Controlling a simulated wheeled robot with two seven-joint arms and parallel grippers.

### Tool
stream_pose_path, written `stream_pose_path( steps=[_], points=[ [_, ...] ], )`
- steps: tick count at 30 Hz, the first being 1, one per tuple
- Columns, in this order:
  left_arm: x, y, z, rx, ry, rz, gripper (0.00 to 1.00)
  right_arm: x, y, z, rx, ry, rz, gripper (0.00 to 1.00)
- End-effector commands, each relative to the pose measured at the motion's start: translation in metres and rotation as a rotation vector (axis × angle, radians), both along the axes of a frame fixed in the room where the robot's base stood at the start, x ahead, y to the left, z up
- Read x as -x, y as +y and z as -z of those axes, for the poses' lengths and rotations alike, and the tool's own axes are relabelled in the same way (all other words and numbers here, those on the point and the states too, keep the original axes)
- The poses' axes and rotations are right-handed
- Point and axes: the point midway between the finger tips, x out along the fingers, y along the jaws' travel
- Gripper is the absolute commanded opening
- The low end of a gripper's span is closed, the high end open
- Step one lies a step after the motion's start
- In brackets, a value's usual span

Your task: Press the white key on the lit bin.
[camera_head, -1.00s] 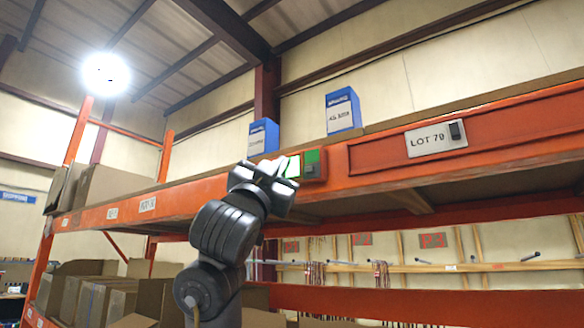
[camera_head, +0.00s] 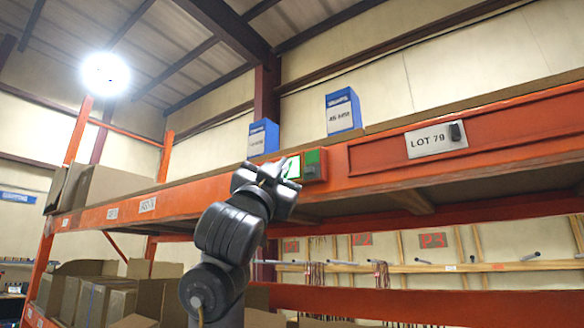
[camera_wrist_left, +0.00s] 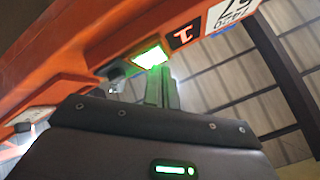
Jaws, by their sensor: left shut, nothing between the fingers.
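A small orange-red unit on the shelf beam carries a green-lit white key (camera_head: 293,168) and a green panel with a grey part (camera_head: 313,165) beside it. In the left wrist view the lit white key (camera_wrist_left: 150,57) glows green just beyond the fingertips. My left gripper (camera_head: 279,168) is shut and empty, its fingers (camera_wrist_left: 162,84) pointing up at the key. The fingertips overlap the key's edge in the head view; I cannot tell whether they touch it. Two blue bins (camera_head: 263,138) (camera_head: 343,111) stand on the shelf above. My right gripper is not in view.
The orange shelf beam (camera_head: 400,165) runs across behind the gripper. A LOT 79 plate (camera_head: 430,141) is fixed to it on the right. Cardboard boxes (camera_head: 100,297) stand on the lower left shelf.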

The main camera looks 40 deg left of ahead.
Motion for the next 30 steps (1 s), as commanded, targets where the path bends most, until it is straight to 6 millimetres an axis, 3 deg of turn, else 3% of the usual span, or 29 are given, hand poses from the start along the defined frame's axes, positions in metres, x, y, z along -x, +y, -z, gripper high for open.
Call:
stream_pose_path(
  steps=[30],
  points=[
    [-0.0084,-0.0003,0.0002,-0.002,0.001,0.0,0.0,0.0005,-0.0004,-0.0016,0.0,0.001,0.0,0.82]
  ],
)
